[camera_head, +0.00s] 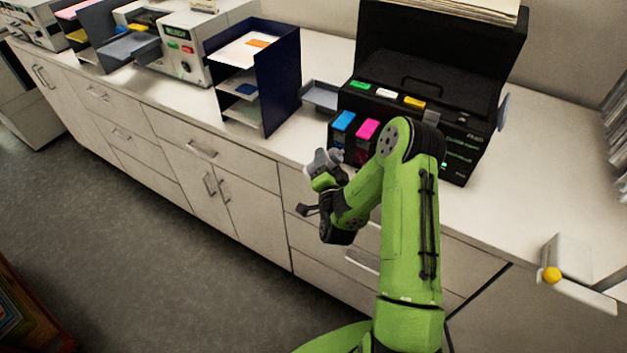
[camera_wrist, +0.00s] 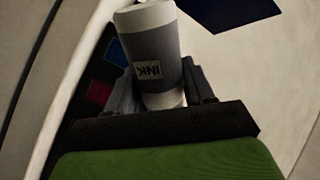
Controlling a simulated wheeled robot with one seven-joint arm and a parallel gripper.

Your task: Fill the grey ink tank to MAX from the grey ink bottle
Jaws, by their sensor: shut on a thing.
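My gripper (camera_wrist: 160,92) is shut on a grey ink bottle (camera_wrist: 150,40), which has a white band and a small label reading INK. In the head view the bottle (camera_head: 322,162) is held in front of the counter edge, to the left of the black printer (camera_head: 465,105). The printer's front carries a blue tank cap (camera_head: 343,120) and a magenta tank cap (camera_head: 367,128). My arm covers the front to the right of these, so I cannot see a grey tank there. The bottle's tip is not clear.
A navy paper sorter (camera_head: 280,75) and a grey tray (camera_head: 320,95) stand left of the printer on the white counter (camera_head: 205,110). The printer's lid is raised behind it.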

